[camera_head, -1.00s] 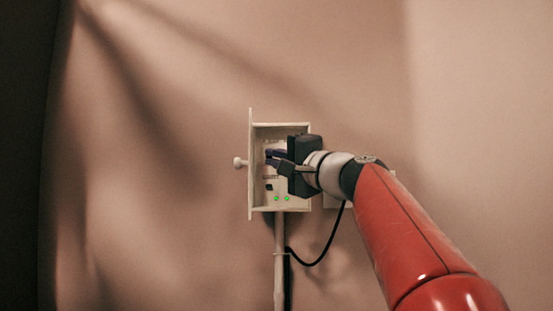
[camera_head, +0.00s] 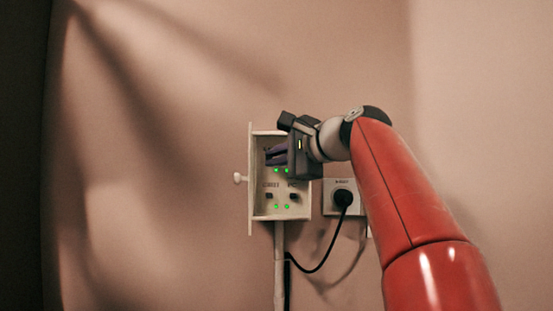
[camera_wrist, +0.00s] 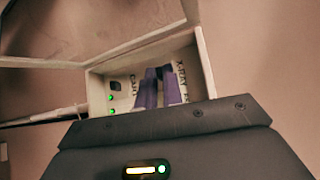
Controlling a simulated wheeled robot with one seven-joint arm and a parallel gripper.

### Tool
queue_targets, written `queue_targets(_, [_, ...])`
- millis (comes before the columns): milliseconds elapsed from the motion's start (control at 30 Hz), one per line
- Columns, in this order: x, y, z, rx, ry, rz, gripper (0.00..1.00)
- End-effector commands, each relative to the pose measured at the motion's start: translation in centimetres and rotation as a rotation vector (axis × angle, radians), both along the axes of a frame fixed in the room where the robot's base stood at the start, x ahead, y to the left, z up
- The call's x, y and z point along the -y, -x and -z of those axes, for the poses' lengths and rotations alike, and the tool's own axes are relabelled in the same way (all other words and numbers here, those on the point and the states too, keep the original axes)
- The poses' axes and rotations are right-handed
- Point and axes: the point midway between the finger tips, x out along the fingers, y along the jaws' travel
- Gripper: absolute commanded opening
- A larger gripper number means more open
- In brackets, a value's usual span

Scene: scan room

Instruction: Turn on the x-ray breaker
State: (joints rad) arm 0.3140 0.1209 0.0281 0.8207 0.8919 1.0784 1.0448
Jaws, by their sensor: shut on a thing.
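The breaker box (camera_head: 257,205) is on the wall with its door open to the left. Green lights glow in an upper pair and a lower pair. Two dark switches (camera_head: 269,196) show in the lower row. My gripper (camera_head: 276,156) reaches into the upper part of the box from the right, its purple-blue fingers close together. In the wrist view the fingers (camera_wrist: 160,90) are beside the X-RAY label (camera_wrist: 180,74). They are shut at the x-ray breaker switch, which they hide. Two green lights show at the left in that view.
The open door has a round white knob (camera_head: 238,178) sticking out to the left. A wall socket (camera_head: 330,204) with a black plug (camera_head: 343,198) and hanging cable is at the right below my arm. A conduit (camera_head: 279,264) runs down from the box. The wall at left is clear.

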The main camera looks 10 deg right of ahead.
Motion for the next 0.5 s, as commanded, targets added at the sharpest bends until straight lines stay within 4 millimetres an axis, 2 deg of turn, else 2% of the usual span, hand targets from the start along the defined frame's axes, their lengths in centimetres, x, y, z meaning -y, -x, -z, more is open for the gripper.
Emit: queue_targets(500, [0.06,-0.18,-0.24,-0.106,-0.034,-0.001,0.00])
